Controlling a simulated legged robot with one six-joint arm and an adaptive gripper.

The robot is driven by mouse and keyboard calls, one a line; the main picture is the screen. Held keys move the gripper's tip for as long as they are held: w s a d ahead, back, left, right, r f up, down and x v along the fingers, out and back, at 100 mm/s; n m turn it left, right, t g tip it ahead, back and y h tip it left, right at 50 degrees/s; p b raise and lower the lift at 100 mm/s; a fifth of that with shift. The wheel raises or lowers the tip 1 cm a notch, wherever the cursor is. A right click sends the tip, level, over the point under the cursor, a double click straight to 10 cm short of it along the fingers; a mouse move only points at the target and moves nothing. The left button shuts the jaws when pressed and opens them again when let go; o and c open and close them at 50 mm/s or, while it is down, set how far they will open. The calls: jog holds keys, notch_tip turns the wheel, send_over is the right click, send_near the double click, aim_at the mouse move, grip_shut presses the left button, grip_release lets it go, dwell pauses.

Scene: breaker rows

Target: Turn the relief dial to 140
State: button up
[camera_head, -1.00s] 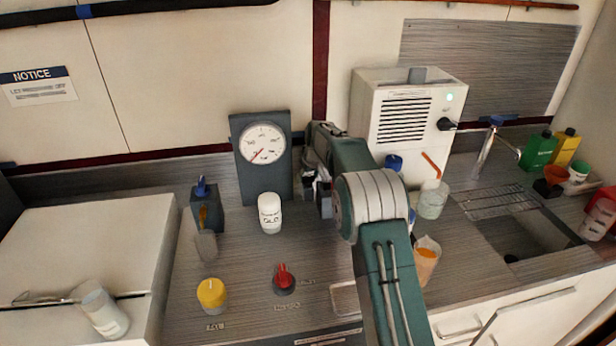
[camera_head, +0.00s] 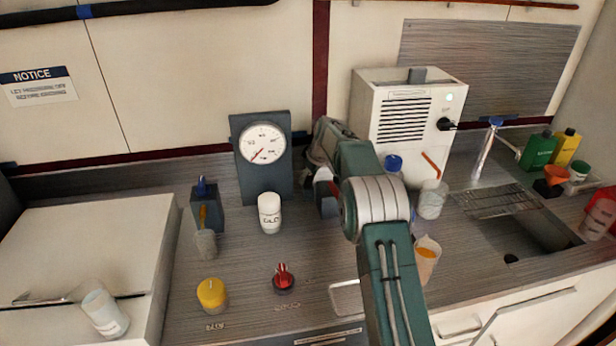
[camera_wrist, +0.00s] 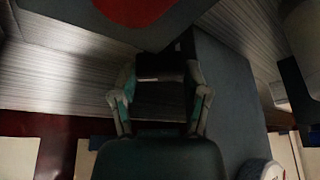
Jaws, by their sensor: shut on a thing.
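The gauge (camera_head: 262,143) has a white face on a dark grey upright panel (camera_head: 262,184), and its red needle points to the lower left. My gripper (camera_head: 322,184) is just right of this panel, partly hidden behind my arm. In the wrist view my gripper (camera_wrist: 161,82) has both fingers closed around a dark part (camera_wrist: 162,92), with the grey panel beside it and the gauge rim (camera_wrist: 260,170) at lower right. The gripped part is mostly hidden, and I cannot read any number 140 or dial marking.
A white bottle (camera_head: 269,213) stands before the gauge. A white box (camera_head: 405,120) with a black knob (camera_head: 446,124) stands right of my arm, near a beaker (camera_head: 432,200) and sink (camera_head: 530,235).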

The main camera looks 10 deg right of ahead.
jog(key=shift+f+n, duration=0.1)
jog(key=shift+n, duration=0.5)
jog(key=o, duration=0.9)
jog(key=v, duration=1.2)
jog(key=shift+w+d, duration=0.2)
jog(key=shift+w, duration=0.1)
